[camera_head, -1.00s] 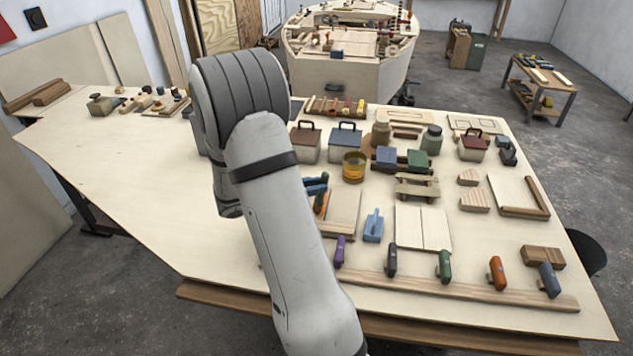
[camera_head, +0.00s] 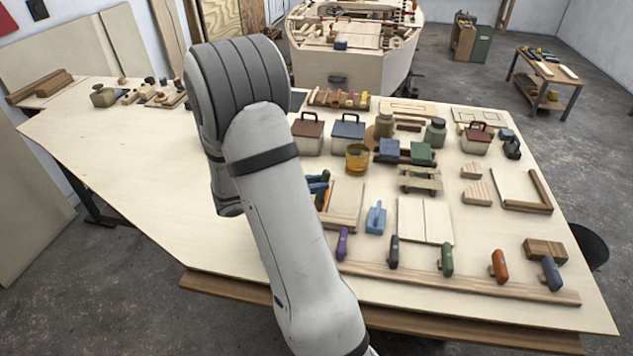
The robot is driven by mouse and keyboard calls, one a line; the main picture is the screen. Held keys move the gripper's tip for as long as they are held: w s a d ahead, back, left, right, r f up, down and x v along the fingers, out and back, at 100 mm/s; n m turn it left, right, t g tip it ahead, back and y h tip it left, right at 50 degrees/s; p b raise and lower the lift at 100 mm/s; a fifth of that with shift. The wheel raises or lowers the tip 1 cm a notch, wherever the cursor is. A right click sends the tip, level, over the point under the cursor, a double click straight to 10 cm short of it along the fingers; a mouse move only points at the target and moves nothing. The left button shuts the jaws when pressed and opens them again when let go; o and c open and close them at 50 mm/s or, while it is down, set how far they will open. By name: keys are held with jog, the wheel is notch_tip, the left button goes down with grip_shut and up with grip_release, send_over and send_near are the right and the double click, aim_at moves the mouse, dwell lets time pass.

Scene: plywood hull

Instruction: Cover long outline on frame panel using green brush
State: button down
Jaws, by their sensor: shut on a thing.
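My arm crosses the left middle of the head view, and my gripper is hidden behind it, so I cannot see what it holds. Two pale panels with drawn outlines lie at the table's back edge, a left one (camera_head: 408,107) and a right one (camera_head: 470,114). I cannot tell which is the frame panel, and the outlines are too small to read. A green-handled tool (camera_head: 446,260) stands in the front row of handles. More handles, blue, green and orange (camera_head: 319,188), show beside my arm, partly hidden. I cannot tell which thing is the green brush.
The plywood table (camera_head: 130,180) is bare on its left. Its right half holds toolboxes (camera_head: 347,133), an amber pot (camera_head: 357,158), jars (camera_head: 435,131), a blue tool (camera_head: 376,217) and pale boards (camera_head: 425,220). A wooden strip (camera_head: 470,285) runs along the front. A boat hull (camera_head: 352,62) stands behind.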

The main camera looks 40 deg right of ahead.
notch_tip(320, 180, up, 6)
jog(key=p, duration=0.4)
dwell(0.7)
jog(key=f+b, duration=0.1)
jog(key=b, duration=0.1)
jog(key=f+h+b, duration=0.1)
jog(key=f, duration=0.1)
jog(key=a+f+h+b, duration=0.1)
jog(key=f+b, duration=0.1)
jog(key=shift+w+f+b, duration=0.2)
jog(key=shift+w+b, duration=0.1)
jog(key=shift+w, duration=0.05)
jog(key=c, duration=1.8)
grip_release()
jog(key=shift+c, duration=0.2)
grip_shut()
